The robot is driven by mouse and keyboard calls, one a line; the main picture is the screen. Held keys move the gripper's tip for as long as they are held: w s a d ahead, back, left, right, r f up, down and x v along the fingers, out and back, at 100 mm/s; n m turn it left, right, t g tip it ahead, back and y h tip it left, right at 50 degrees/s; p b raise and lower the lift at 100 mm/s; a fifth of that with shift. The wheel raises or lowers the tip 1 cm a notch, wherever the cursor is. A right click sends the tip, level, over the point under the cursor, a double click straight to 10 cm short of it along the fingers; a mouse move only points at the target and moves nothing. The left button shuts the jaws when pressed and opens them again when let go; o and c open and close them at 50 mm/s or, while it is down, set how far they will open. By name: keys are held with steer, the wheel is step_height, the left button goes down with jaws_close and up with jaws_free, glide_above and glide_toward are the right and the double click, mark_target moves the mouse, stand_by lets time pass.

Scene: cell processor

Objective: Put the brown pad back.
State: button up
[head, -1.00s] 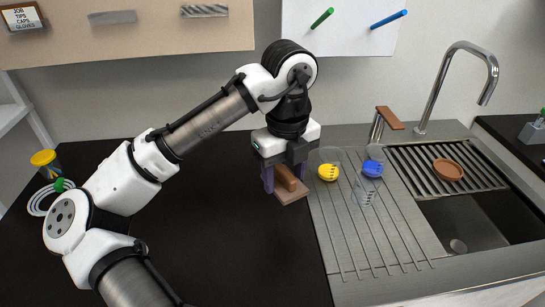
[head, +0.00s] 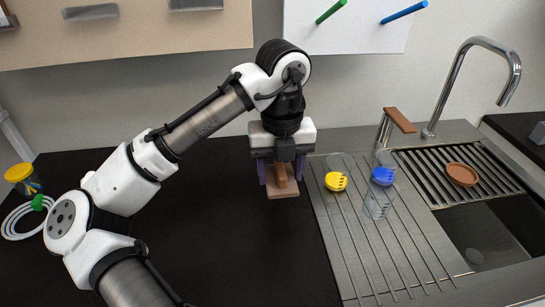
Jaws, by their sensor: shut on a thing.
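The brown pad (head: 283,193) is a flat brown plate with a raised brown grip on top. My gripper (head: 281,176) points down with its purple fingers on either side of the raised grip and is shut on it. The pad is over the black counter (head: 225,240), just left of the steel drainboard's edge. I cannot tell whether its underside touches the counter. The gripper body hides part of the grip.
A round brown dish (head: 461,174) lies on the sink rack. The counter's front middle is clear.

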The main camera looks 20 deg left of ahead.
steer(key=w+a, duration=0.1)
steer(key=w, duration=0.2)
steer(key=w+a+f+p, duration=0.1)
steer(key=w, duration=0.2)
steer(key=w+a+f, duration=0.1)
steer(key=w+a, duration=0.1)
steer(key=w, duration=0.2)
steer(key=shift+a+p, duration=0.1)
steer(key=shift+p, duration=0.3)
step_height(320, 180, down, 4)
steer(key=shift+w+a+f+p, duration=0.1)
steer(key=shift+f+p, duration=0.05)
steer(key=shift+p, duration=0.65)
steer(key=shift+w+f, duration=0.1)
steer(key=shift+f, duration=0.25)
steer(key=shift+f, duration=0.1)
steer(key=o, duration=1.5)
steer(key=shift+r+b, duration=0.6)
steer(key=shift+r, duration=3.3)
